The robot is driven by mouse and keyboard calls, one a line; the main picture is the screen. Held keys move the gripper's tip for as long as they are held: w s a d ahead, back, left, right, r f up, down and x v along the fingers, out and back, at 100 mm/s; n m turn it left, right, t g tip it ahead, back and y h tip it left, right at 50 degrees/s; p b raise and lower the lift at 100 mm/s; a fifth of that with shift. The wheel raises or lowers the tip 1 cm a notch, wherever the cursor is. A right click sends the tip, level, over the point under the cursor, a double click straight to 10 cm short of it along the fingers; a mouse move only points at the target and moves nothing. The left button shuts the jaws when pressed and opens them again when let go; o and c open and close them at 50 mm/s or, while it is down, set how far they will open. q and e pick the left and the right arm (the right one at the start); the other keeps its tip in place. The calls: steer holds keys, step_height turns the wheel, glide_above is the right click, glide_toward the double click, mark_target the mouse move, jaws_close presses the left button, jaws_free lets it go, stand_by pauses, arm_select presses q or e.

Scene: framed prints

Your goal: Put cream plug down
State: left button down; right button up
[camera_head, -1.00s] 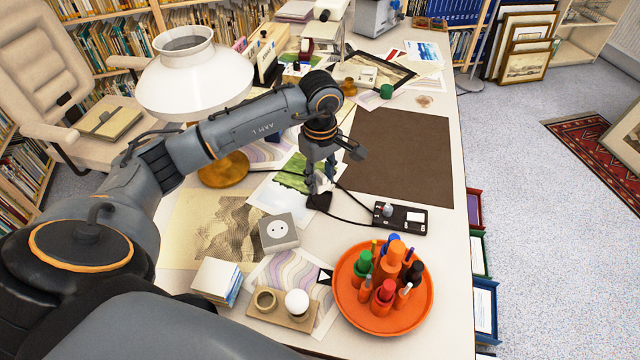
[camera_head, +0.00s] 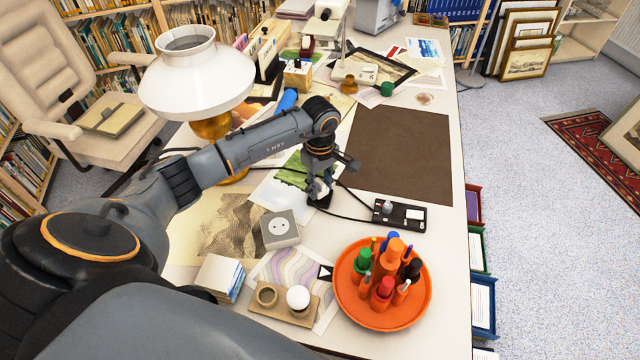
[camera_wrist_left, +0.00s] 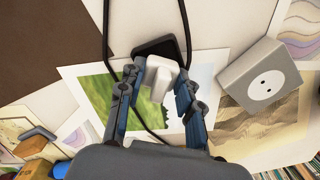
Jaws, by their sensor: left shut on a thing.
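The cream plug (camera_wrist_left: 158,76) sits between the blue-padded fingers of my left gripper (camera_wrist_left: 156,84) in the left wrist view. In the head view my left gripper (camera_head: 319,188) points down low over the desk, beside a green landscape print (camera_head: 292,172). It is shut on the plug, which shows there only as a small pale patch. A black piece (camera_wrist_left: 160,47) lies just beyond the plug, with dark cables near it. I cannot tell whether the plug touches the black piece or the print. My right gripper is not in view.
A grey socket box (camera_head: 280,229) stands nearby. A black switch box (camera_head: 400,216) and an orange tray (camera_head: 421,312) of bottles and pens are to the right. A brown mat (camera_head: 402,150) is bare. A white lamp (camera_head: 195,80) stands behind my arm.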

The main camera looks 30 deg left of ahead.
arm_select(q)
steer(key=shift+f+b, duration=0.45)
steer(key=shift+f, duration=0.1)
steer(key=c, duration=0.9)
jaws_free()
